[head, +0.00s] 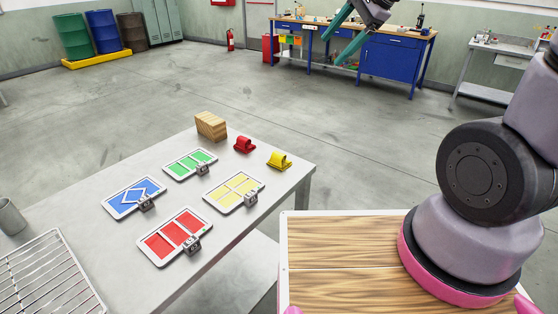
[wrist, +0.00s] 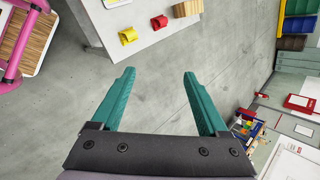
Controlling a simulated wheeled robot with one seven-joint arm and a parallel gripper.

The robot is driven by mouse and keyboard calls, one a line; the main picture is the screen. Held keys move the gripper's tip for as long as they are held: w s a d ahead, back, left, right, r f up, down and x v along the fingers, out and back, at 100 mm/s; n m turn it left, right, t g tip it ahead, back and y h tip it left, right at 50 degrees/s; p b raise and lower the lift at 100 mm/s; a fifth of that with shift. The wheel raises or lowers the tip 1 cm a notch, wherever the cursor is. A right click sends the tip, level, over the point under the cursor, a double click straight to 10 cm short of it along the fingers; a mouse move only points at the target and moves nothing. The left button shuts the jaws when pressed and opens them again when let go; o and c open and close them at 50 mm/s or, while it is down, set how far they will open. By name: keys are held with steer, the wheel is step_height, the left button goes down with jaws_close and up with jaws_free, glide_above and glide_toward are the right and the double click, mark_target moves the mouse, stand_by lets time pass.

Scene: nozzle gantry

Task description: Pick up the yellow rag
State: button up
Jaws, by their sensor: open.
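The yellow rag (head: 279,161) lies folded near the far right corner of the grey table (head: 120,176). It also shows in the wrist view (wrist: 128,36), near the table edge at the upper left. A similar red rag (head: 244,145) lies just left of it. My gripper (head: 341,42) is raised over the floor beyond the table, at the top of the head view. In the wrist view its two teal fingers (wrist: 158,75) are spread wide, with only bare floor between them. It is well apart from the yellow rag.
A wooden block stack (head: 211,126) stands beside the red rag. Blue, green, yellow (head: 234,192) and red trays with small grey clamps lie on the table. A wire rack (head: 45,275) is at the lower left. A blue workbench (head: 390,60) stands far back. The floor between is clear.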

steer(key=w+a+f+m+g, duration=0.1)
steer(key=w+a+f+m, duration=0.15)
steer(key=f, duration=0.25)
steer(key=w+a+f+m, duration=0.2)
steer(key=a+f+m, duration=0.2)
steer(key=f, duration=0.2)
steer(key=m+g+h, duration=0.1)
steer(key=m+h, duration=0.2)
steer(key=m, duration=0.4)
glide_toward(279, 153)
steer(key=x, duration=0.4)
steer(key=shift+w+f, duration=0.1)
steer(key=shift+w, duration=0.05)
steer(key=shift+y, duration=0.3)
steer(key=shift+x, duration=3.05)
steer(key=shift+d, duration=0.15)
jaws_close()
